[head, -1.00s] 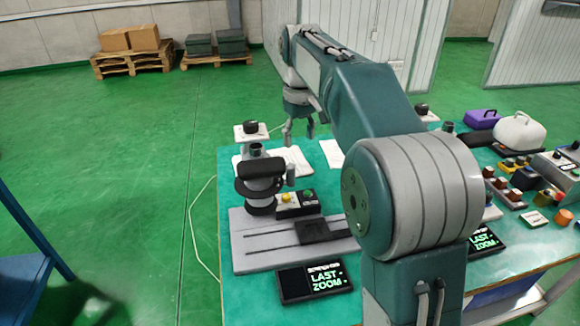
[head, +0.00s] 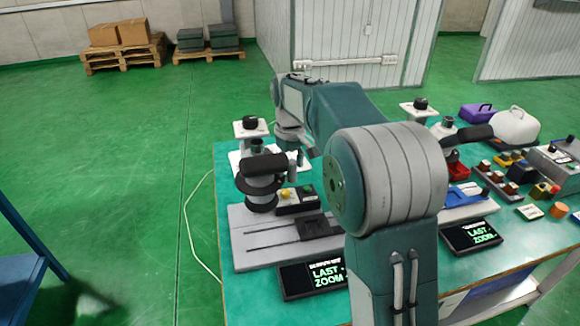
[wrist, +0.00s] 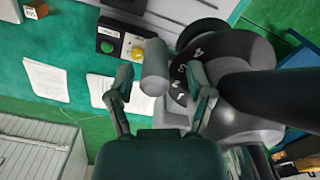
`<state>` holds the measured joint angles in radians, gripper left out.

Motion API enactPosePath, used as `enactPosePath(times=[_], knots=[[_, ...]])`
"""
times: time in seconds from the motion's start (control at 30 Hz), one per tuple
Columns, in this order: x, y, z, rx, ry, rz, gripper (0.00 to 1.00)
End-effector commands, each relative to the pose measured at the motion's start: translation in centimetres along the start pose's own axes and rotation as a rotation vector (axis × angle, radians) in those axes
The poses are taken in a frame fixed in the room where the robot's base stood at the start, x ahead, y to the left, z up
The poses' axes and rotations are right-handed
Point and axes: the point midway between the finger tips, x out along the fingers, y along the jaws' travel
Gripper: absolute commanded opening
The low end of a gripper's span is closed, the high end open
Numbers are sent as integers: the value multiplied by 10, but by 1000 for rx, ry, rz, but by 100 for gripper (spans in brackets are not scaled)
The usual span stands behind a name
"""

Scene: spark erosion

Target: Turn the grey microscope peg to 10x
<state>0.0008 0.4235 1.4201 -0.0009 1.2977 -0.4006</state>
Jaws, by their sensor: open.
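The microscope (head: 262,170) stands on a grey base at the left of the teal table. The grey peg (wrist: 155,68) sticks out from the side of its dark numbered ring (wrist: 184,80) in the wrist view. Some ring numbers show, but a 10 is not readable. My gripper (wrist: 160,74) is open, with one finger on each side of the peg in that view. I see a gap on both sides, and depth to the peg is hard to judge. In the head view the gripper is small and partly hidden beside the microscope.
A box with green and yellow buttons (wrist: 121,44) sits close to the peg. A "LAST ZOOM" display (head: 312,278) lies in front of the microscope base. My arm partly hides a second station with its own display (head: 470,236) to the right. Paper sheets (wrist: 47,80) lie on the table.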

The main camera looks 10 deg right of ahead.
Motion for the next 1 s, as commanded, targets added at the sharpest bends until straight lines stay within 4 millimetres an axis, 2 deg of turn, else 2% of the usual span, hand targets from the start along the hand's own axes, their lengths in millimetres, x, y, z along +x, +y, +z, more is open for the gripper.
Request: enactPosePath(times=[0.33,0.37,0.4,0.47,0.5,1.0], knots=[[6,0,0,1,1,-1,68],[6,0,0,1,1,-1,55],[6,0,0,0,1,-1,37],[6,0,0,0,1,-1,10],[6,0,0,0,1,0,0],[7,2,-6,-70,-2,-3,0]])
